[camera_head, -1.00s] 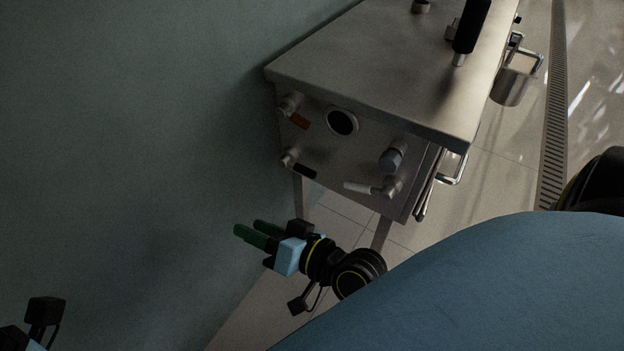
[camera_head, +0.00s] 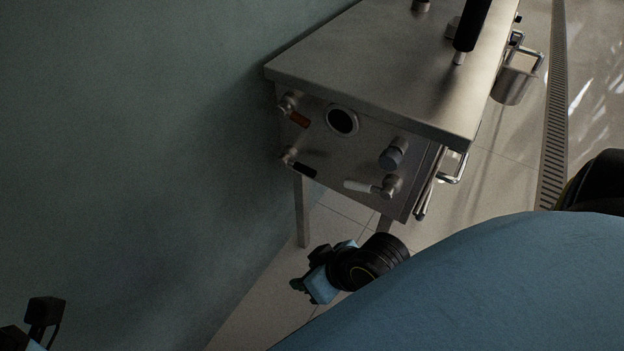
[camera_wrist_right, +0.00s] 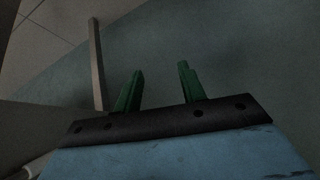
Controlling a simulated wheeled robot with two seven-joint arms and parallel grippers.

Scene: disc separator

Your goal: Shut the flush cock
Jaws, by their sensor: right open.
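No label shows which is the flush cock. My right gripper (camera_head: 298,285) is below the panel and apart from every cock. In the right wrist view its two green fingers (camera_wrist_right: 160,72) are spread, with nothing between them. Part of my left gripper (camera_head: 38,320) shows at the bottom left corner; its fingers are out of frame.
The panel also carries a round dark port (camera_head: 342,120) and a grey-blue knob (camera_head: 395,152). A bench leg (camera_head: 302,212) stands near my right gripper and shows in the wrist view (camera_wrist_right: 97,62). A green-grey wall (camera_head: 130,150) bounds the left. A metal bucket (camera_head: 511,86) hangs at the far side.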

